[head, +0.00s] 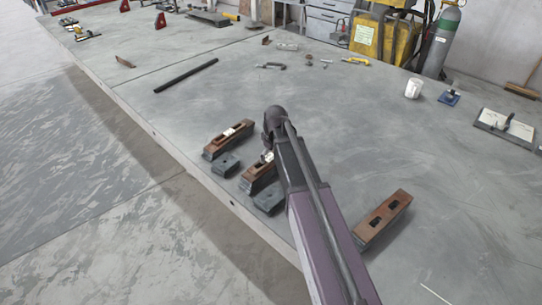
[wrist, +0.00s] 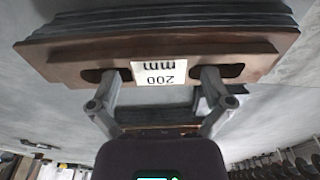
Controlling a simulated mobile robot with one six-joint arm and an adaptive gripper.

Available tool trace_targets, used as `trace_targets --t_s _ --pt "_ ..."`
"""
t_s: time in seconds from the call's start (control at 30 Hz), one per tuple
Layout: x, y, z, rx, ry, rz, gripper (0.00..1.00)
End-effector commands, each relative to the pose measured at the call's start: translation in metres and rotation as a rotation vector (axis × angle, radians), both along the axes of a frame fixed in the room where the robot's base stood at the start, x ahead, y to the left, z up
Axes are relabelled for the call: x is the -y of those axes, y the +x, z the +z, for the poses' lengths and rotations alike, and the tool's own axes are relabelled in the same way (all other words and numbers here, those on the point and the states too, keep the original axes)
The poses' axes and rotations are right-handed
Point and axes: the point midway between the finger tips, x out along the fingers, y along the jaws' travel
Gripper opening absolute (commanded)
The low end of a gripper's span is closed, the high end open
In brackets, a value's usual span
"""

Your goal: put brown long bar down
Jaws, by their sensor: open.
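A long brown bar (wrist: 60,58) fills the upper part of the wrist view, with a white "200 mm" label upside down between two dark slots. My gripper (wrist: 158,78) has its fingers spread apart, one tip at each slot. I cannot tell how deep the tips reach. In the head view this brown bar (head: 255,181) lies low at the table's near edge, partly hidden by my arm. A similar brown bar (head: 217,148) with a white label lies to its left. Another brown bar (head: 383,219) with two open slots lies to the right.
A black rod (head: 186,75) and small tools lie farther back. A white cup (head: 413,88) stands back right. The table's middle is clear.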

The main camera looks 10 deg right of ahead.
Motion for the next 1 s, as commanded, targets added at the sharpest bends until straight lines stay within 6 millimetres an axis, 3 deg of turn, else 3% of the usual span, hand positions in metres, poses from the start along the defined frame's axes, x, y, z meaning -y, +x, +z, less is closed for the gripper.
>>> trace_targets --t_s 0.37,1.0 --pt "0.001 -0.001 0.017 0.000 0.000 0.000 1.00" --pt "0.005 -0.006 0.069 0.000 0.000 -0.001 1.00"
